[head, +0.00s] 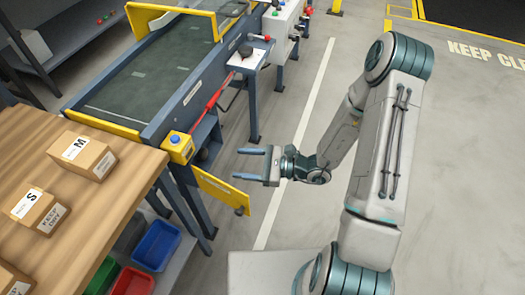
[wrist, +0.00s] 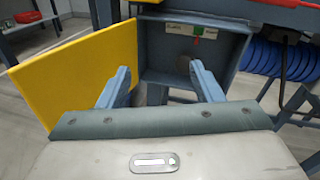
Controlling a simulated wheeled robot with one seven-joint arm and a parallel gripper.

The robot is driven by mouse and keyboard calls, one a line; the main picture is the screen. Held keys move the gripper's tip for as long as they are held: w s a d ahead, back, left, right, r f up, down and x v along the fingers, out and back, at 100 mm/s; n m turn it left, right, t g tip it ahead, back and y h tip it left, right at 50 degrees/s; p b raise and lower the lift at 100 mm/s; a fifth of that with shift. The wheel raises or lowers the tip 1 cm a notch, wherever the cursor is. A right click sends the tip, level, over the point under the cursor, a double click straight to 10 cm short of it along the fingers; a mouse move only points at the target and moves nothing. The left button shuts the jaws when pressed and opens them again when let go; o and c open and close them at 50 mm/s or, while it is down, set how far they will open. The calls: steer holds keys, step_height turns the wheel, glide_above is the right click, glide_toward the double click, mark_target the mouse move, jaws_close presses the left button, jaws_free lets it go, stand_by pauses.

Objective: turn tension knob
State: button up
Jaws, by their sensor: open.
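An open grey-blue box (wrist: 234,56) faces my gripper in the wrist view, its yellow door (wrist: 75,65) swung out to the left. Inside, a small round grey knob (wrist: 183,66) shows low on the back wall, just left of the right fingertip; it is dim, and I cannot make out its marks. Above it is a pale label strip with a red and green marker (wrist: 198,34). My gripper (wrist: 160,70) is open and empty, fingers pointing at the box. In the head view my gripper (head: 251,164) is beside the yellow door (head: 222,190), under the conveyor's side.
The conveyor (head: 160,65) runs along the left, with a red lever (head: 219,92) and a yellow button box (head: 178,147) on its side. A wooden table (head: 110,195) holds cartons. A coiled blue hose (wrist: 265,60) hangs right of the box. Open floor lies right.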

steer(key=s+d+r+n+g+h+p, duration=0.2)
steer(key=s+r+n+g+h+p, duration=0.1)
steer(key=r+n, duration=0.3)
steer(key=s+d+r+n+g+h+p, duration=0.2)
steer(key=s+r+n, duration=0.4)
steer(key=r, duration=0.3)
steer(key=g+h+p, duration=0.1)
steer(key=g+h, duration=0.1)
steer(key=shift+d+r+h+p, duration=0.25)
steer(key=shift+h+p, duration=0.15)
steer(key=s+d+r+n+t+h+p, duration=0.1)
steer(key=d+r+n+t+h+p, duration=0.2)
steer(key=d+r, duration=0.3)
steer(key=s+d+r+n+t+h+p, duration=0.1)
steer(key=d+r+n+t+h+p, duration=0.2)
steer(key=r, duration=1.1)
steer(key=d+h+p, duration=0.2)
steer(key=d+h, duration=0.1)
steer(key=d, duration=0.1)
steer(key=shift+s+t+p, duration=0.25)
steer(key=shift+t+p, duration=0.05)
steer(key=shift+t, duration=0.1)
